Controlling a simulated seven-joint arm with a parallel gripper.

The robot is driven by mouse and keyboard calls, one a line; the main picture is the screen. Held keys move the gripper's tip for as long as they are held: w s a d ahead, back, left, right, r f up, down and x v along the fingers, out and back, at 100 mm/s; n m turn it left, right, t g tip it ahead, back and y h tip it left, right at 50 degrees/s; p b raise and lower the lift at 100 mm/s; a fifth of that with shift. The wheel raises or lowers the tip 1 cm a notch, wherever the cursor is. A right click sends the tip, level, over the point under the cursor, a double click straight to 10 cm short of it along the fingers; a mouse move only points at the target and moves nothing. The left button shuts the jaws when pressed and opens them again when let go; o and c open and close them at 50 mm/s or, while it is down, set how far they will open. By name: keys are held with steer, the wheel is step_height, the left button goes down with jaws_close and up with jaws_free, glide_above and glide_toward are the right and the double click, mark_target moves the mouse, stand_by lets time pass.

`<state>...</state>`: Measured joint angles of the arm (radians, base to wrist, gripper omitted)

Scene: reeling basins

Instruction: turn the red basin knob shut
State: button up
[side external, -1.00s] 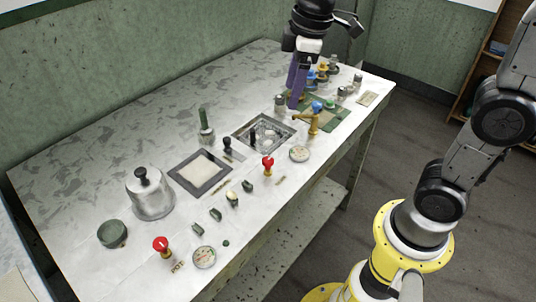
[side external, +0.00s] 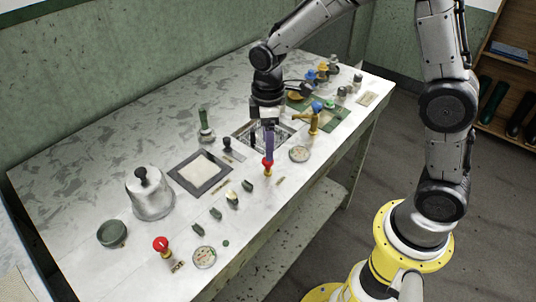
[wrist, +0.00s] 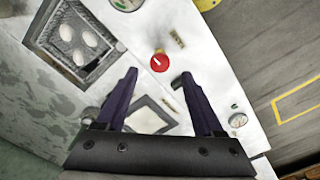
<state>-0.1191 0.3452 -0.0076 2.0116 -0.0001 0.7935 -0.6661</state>
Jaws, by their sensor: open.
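A red knob (side external: 267,166) on a yellowish stem stands on the bench beside the sunken basin (side external: 285,131). In the wrist view this red knob (wrist: 159,62) shows a white pointer mark, and the basin (wrist: 42,35) holds pale oval shapes. My gripper (side external: 268,156) is directly above the knob, its purple fingers pointing down. In the wrist view my gripper (wrist: 159,76) is open and empty, with the knob seen just past the gap between the fingertips. I cannot tell whether the fingers touch it. A second red knob (side external: 161,244) stands at the front left.
A round gauge (side external: 299,153) and a brass tap (side external: 313,120) stand right of the knob. The bench's back left is clear.

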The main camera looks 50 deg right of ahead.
mark_target(268, 163)
steer(key=shift+f, duration=2.35)
jaws_close()
